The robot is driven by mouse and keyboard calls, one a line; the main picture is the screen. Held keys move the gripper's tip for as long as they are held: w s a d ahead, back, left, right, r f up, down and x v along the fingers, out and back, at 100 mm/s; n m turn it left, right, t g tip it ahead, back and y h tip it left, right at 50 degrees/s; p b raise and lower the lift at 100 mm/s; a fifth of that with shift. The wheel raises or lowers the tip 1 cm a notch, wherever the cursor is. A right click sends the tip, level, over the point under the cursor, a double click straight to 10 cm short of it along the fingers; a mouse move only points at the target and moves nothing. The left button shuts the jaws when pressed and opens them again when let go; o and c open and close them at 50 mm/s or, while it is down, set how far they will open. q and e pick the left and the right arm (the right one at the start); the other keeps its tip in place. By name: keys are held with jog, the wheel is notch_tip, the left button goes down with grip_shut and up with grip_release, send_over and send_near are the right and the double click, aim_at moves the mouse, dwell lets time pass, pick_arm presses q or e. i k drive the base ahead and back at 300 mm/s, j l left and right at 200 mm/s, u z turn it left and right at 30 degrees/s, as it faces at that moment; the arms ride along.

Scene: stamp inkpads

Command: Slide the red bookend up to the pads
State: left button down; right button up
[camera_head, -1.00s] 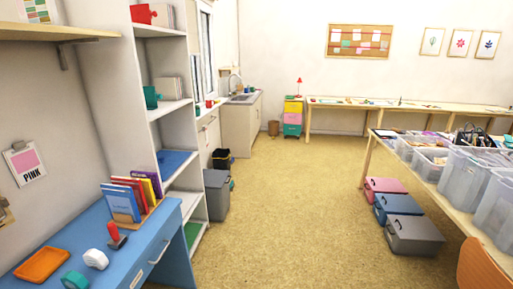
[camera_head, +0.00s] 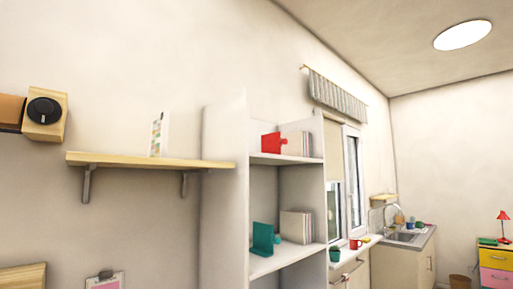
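The red bookend (camera_head: 273,142) stands on the upper shelf of the white shelving unit, toward the left side. A row of thin upright pads (camera_head: 299,144) stands just right of it on the same shelf. Whether the bookend touches the pads or a narrow gap lies between them is too small to tell. Neither of my grippers shows in this view.
A teal bookend (camera_head: 264,239) and another row of upright pads (camera_head: 297,226) stand on the shelf below. A wooden wall shelf (camera_head: 150,161) with a patterned card (camera_head: 159,134) juts out left of the white unit (camera_head: 225,190). A window (camera_head: 344,185) and sink (camera_head: 402,238) lie to the right.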

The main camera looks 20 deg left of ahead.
aim_at(271, 143)
jog(key=i+l+u, duration=0.15)
jog(key=i+u, duration=0.25)
jog(key=i+l+u, duration=0.15)
jog(key=u, duration=0.25)
jog(key=i+l+u, duration=0.2)
jog(key=l+u, duration=0.2)
jog(key=i+l+u, duration=0.15)
jog(key=l+u, duration=0.3)
jog(key=i+l+u, duration=0.1)
jog(key=l+u, duration=0.3)
